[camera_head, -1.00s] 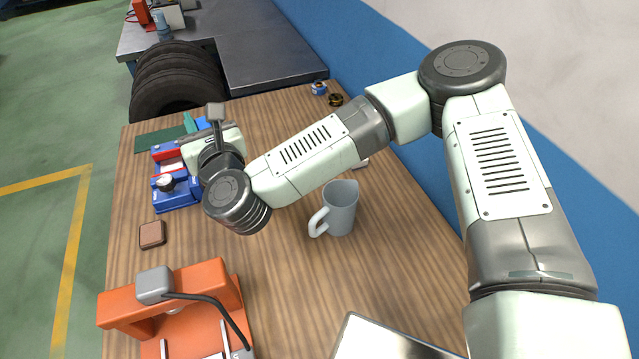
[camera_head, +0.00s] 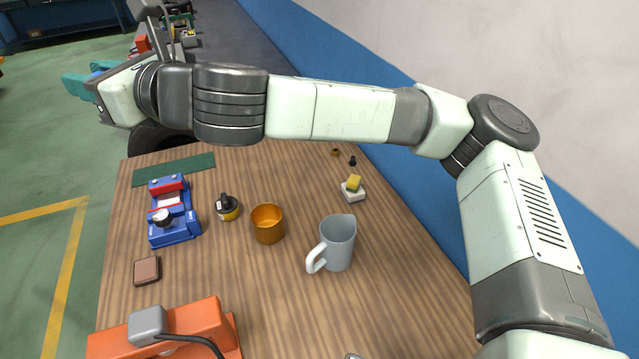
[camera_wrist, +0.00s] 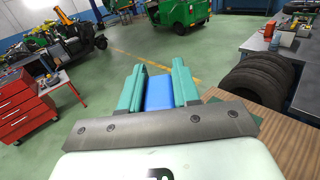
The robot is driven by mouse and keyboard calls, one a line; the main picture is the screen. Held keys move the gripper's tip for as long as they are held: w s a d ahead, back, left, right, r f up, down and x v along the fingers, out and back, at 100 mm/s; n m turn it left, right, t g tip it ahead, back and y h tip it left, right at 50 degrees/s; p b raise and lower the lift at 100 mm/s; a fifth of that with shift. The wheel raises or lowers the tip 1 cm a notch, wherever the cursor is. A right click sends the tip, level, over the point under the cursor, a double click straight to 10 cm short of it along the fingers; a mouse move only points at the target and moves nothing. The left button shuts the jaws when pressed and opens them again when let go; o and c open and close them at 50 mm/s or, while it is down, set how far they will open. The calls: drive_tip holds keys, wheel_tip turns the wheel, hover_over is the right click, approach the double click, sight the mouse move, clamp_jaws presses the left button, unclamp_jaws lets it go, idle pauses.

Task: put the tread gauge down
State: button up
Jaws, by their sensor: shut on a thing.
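My gripper (camera_head: 82,82) is raised at the far left of the head view, off the far-left corner of the wooden table (camera_head: 280,300), and points outward over the green floor. In the wrist view its teal fingers (camera_wrist: 157,88) are shut on a blue block-like thing, which I take for the tread gauge (camera_wrist: 159,94). Nothing touches the gauge from below.
A dark green mat (camera_head: 173,170) lies bare at the table's far-left edge. Stacked tires (camera_wrist: 258,80) stand beyond the table.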

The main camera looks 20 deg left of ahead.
drive_tip(key=w+d+f+n+g+h, duration=0.1)
drive_tip(key=w+f+n+g, duration=0.2)
drive_tip(key=f, duration=0.9)
drive_tip(key=w+f+g, duration=0.2)
drive_tip(key=w+f, duration=0.2)
drive_tip(key=f, duration=0.8)
drive_tip(key=w+d+f+m+t+y, duration=0.1)
drive_tip(key=w+d+f+m+t, duration=0.2)
drive_tip(key=w+d, duration=0.6)
drive_tip(key=w+d+f+m+t, duration=0.1)
drive_tip(key=w+d+f+t, duration=0.2)
drive_tip(key=w+d+f, duration=0.6)
drive_tip(key=f, duration=0.2)
drive_tip(key=w+a+f, duration=0.1)
drive_tip(key=f, duration=0.1)
drive_tip(key=w+a+f, duration=0.1)
drive_tip(key=f, duration=0.1)
drive_tip(key=shift+w+f, duration=0.15)
drive_tip(key=shift+w, duration=0.1)
drive_tip(key=o, duration=1.1)
drive_tip(key=shift+c, duration=0.2)
